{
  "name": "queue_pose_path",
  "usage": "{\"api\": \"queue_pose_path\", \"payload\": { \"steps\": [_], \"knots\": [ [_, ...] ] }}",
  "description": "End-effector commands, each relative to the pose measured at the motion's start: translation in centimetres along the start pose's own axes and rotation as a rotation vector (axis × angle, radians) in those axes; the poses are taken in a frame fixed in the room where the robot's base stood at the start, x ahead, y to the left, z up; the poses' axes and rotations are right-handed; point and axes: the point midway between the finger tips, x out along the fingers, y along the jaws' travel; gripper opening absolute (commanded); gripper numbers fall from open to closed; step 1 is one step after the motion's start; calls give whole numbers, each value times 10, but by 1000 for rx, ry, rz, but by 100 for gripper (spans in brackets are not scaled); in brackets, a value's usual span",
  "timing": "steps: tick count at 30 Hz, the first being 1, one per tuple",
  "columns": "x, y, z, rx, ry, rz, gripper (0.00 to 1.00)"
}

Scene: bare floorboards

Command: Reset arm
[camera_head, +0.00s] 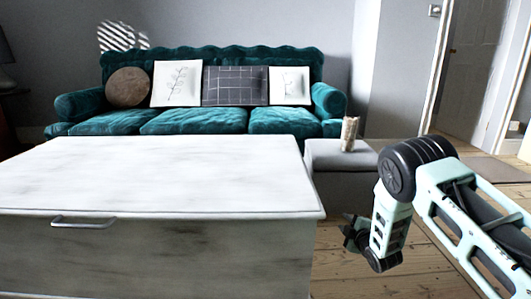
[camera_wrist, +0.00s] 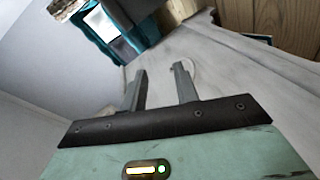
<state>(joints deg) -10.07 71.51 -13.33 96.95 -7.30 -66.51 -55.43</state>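My arm reaches in from the right in the head view, with the elbow bent and the forearm hanging down. My gripper (camera_head: 354,236) is low over the floorboards, just right of the white table's front corner and in front of the grey ottoman. In the wrist view my gripper (camera_wrist: 160,82) has its two grey fingers apart, with nothing held between them. A pale grey surface lies beyond the fingers in that view; I cannot tell which piece of furniture it is.
A white table (camera_head: 150,175) with a drawer handle fills the left foreground. A grey ottoman (camera_head: 340,178) carries a tan upright object (camera_head: 349,134). A teal sofa (camera_head: 190,121) with several cushions stands behind. Bare floorboards (camera_head: 425,262) show at right, with a doorway beyond.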

Motion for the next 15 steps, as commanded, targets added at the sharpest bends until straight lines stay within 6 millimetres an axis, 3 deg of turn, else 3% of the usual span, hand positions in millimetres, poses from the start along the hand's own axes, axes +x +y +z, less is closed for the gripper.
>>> {"api": "queue_pose_path", "payload": {
  "steps": [1,3,8,15],
  "knots": [
    [-7,21,0,69,-48,-27,30],
    [-21,39,2,171,-121,-77,30],
    [-65,72,-1,406,-281,-188,30],
    [-164,101,-18,740,-523,-342,30]
  ]
}}
